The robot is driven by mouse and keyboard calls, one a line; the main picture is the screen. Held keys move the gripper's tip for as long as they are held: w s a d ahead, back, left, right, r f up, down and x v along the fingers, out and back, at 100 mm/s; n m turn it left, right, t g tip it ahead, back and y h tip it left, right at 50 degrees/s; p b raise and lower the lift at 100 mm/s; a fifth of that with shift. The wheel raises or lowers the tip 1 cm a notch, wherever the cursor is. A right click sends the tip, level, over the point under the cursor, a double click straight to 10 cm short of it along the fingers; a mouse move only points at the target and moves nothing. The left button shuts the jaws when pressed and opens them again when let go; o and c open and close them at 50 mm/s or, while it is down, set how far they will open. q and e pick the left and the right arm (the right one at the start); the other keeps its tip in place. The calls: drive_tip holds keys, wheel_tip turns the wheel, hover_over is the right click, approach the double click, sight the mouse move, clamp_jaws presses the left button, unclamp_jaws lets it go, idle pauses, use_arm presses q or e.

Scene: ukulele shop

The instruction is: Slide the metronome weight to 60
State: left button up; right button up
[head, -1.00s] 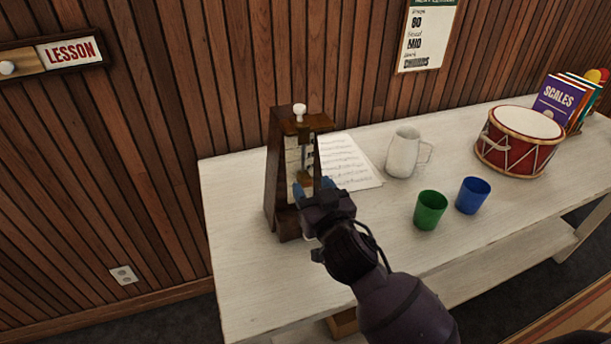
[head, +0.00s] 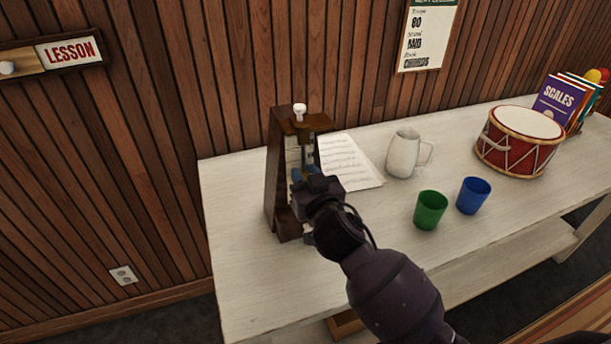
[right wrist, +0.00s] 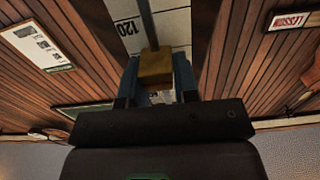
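The dark wooden metronome (head: 281,175) stands upright at the left end of the white table, a white knob on its top. The brass weight (right wrist: 155,66) sits on the metal rod (right wrist: 148,25) in the right wrist view, before a white scale (right wrist: 177,28) with an upside-down "120" beside the rod. Another marking near the fingers is partly hidden. My right gripper (head: 305,173) is at the metronome's front. In the wrist view its blue fingers (right wrist: 156,82) are closed against both sides of the weight. In the head view the weight is mostly hidden. My left gripper is not visible.
A white pitcher (head: 404,153), green cup (head: 430,210), blue cup (head: 473,196), red drum (head: 519,141) and books (head: 561,97) stand farther right. A poster (head: 428,38) hangs on the wall. The table's front left is clear.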

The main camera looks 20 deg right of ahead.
sight(304, 147)
clamp_jaws()
wheel_tip(304, 147, up, 6)
drive_tip(key=p, duration=0.4)
drive_tip(key=shift+f, duration=0.2)
drive_tip(key=shift+r+p, duration=0.3)
drive_tip(key=shift+p, duration=0.25)
drive_tip(key=shift+r+p, duration=0.25)
drive_tip(key=shift+p, duration=0.05)
drive_tip(key=shift+f, duration=0.1)
drive_tip(key=o, duration=0.8)
unclamp_jaws()
drive_tip(key=shift+c, duration=0.2)
